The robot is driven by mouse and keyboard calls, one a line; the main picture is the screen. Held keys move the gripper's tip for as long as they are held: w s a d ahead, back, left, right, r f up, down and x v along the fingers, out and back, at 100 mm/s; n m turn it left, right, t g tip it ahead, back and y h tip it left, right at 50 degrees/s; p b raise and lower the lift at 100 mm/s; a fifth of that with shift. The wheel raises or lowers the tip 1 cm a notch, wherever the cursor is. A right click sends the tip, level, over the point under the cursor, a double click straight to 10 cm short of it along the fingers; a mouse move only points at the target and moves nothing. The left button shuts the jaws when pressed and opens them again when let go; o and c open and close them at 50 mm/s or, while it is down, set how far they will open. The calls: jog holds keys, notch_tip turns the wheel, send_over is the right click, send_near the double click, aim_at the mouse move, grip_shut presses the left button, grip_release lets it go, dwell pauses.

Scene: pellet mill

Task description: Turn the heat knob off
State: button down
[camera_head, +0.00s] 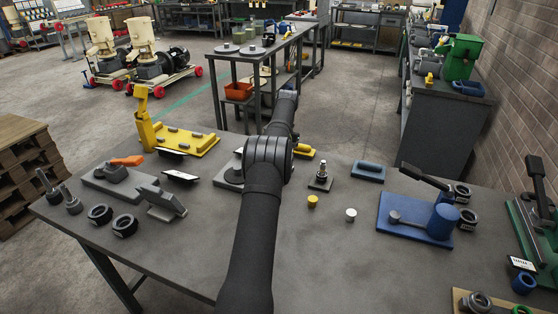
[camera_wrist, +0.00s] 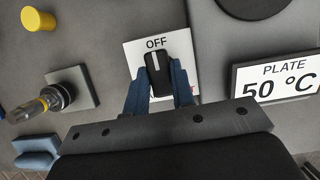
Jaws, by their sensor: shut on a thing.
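The heat knob (camera_wrist: 158,78) is a black knob with a white line, on a white plate (camera_wrist: 134,54) marked OFF. In the wrist view its white line points up at the word OFF, slightly tilted. My gripper (camera_wrist: 160,88) has one blue finger on each side of the knob and is shut on it. The lower part of the plate is mostly hidden by the fingers, with a bit of red at the right finger. In the head view my arm hides the knob and gripper.
A sign (camera_wrist: 277,84) reading PLATE 50 °C stands right of the knob, below a dark round plate (camera_wrist: 262,6). A post on a square base (camera_wrist: 75,88) and a yellow cylinder (camera_wrist: 38,19) are left. A blue fixture (camera_head: 400,228) sits right on the bench.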

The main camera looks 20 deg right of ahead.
jog(key=shift+f, duration=0.1)
dwell(0.4)
jog(key=c, duration=1.3)
grip_release()
jog(key=shift+o, duration=0.5)
jog(key=shift+r, duration=0.2)
jog(key=shift+r, duration=0.3)
jog(key=r, duration=0.3)
jog(key=shift+s+d+r, duration=0.25)
jog(key=shift+s+r, duration=0.05)
jog(key=shift+r, duration=0.05)
jog(key=s+d+r, duration=0.5)
jog(key=s+r, duration=0.1)
jog(key=s, duration=0.3)
jog(key=shift+s+d+r, duration=0.2)
jog(key=shift+s+d, duration=0.05)
